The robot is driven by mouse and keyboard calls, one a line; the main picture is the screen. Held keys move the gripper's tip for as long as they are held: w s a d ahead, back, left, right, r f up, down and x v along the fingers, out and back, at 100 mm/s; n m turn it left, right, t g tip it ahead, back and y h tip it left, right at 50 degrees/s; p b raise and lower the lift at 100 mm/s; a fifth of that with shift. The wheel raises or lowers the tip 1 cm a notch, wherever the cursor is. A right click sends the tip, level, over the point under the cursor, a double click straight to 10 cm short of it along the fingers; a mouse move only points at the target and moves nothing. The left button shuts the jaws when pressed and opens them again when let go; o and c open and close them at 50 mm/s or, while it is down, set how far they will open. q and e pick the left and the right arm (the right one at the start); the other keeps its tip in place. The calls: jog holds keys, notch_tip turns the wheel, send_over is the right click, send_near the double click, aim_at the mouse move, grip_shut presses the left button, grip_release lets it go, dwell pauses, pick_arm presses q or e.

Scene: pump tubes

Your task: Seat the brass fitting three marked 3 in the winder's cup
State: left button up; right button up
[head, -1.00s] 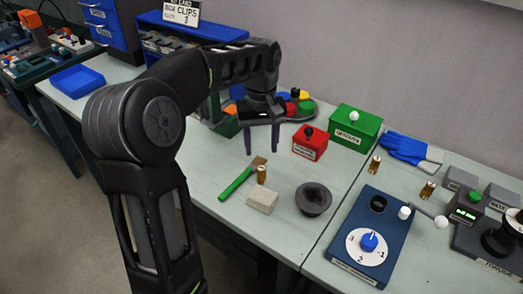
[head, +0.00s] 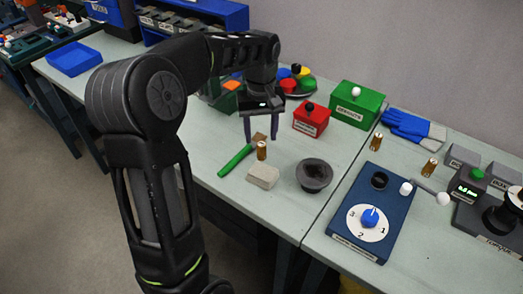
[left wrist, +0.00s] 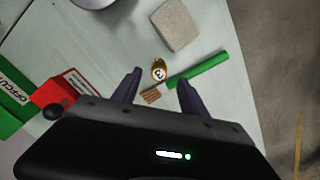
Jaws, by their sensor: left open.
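The brass fitting marked 3 (head: 261,151) stands upright on the bench beside the green-handled brush (head: 236,160). In the left wrist view the fitting (left wrist: 158,70) shows its 3 on top, near the gap between my fingertips. My left gripper (head: 262,136) is open and empty, pointing down just above the fitting. Its fingers (left wrist: 159,80) show apart in the wrist view. The winder (head: 344,240) is a blue box with a dark round cup (head: 379,181), a white dial (head: 367,222) numbered 1 to 3 and a crank. The cup looks empty. My right gripper is out of view.
A grey block (head: 263,177) and a dark bowl (head: 314,174) sit close to the fitting. Red (head: 311,119) and green (head: 357,104) boxes stand behind. Two more brass fittings (head: 376,142) (head: 429,168) stand beyond the winder. Blue gloves (head: 408,126) lie at the back.

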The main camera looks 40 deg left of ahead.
aim_at(261, 144)
pick_arm(q)
notch_tip(261, 144, down, 5)
jog(key=shift+w+f+p, duration=0.1)
jog(key=shift+p, duration=0.3)
jog(key=shift+c, duration=0.4)
grip_shut()
dwell(0.4)
